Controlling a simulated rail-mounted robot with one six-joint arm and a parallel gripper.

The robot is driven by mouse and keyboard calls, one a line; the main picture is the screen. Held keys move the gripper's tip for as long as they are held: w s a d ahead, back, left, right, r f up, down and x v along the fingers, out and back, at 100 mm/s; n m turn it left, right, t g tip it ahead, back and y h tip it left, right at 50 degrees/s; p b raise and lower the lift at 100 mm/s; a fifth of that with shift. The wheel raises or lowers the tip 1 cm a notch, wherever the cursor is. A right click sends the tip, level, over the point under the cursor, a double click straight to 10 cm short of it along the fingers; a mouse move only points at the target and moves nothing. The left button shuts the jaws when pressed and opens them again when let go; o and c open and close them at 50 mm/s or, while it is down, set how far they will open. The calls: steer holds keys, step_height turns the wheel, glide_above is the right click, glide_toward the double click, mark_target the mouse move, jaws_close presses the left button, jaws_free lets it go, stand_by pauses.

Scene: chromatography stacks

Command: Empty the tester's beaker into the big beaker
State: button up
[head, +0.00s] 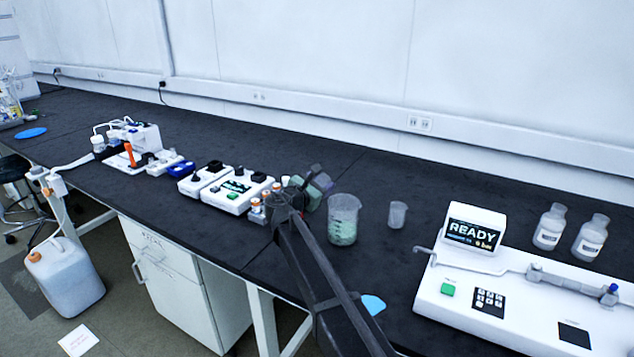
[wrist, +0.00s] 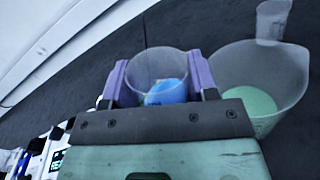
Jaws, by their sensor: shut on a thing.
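My gripper (head: 318,186) is shut on a small clear beaker, which shows between the purple fingers in the wrist view (wrist: 158,70). Something blue shows in its lower part; I cannot tell for sure if it is liquid. The big beaker (head: 343,222) stands on the bench just right of my gripper, with pale green liquid low inside. It also shows in the wrist view (wrist: 285,72), close to the right of the held beaker, which is not over its mouth. In the head view my gripper hides the held beaker, and its tilt is unclear.
Another small clear beaker (head: 397,215) stands just right of the big beaker. The tester (head: 476,270) with a READY screen and two bottles (head: 550,228) are at the right. White devices (head: 236,190) stand at the left. A blue disc (head: 373,304) lies near the front edge.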

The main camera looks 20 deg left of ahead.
steer(key=shift+d+r+m, duration=0.2)
steer(key=shift+d+m, duration=0.1)
steer(key=shift+m, duration=0.1)
steer(key=shift+r, duration=0.1)
steer(key=shift+s+d+r+m+p, duration=0.1)
steer(key=shift+d+r+m+p, duration=0.2)
steer(key=shift+d+m+p, duration=0.25)
steer(key=shift+a, duration=0.1)
steer(key=shift+m, duration=0.55)
steer(key=shift+m+g+y, duration=0.3)
steer(key=shift+m+y, duration=0.1)
steer(key=shift+m, duration=0.1)
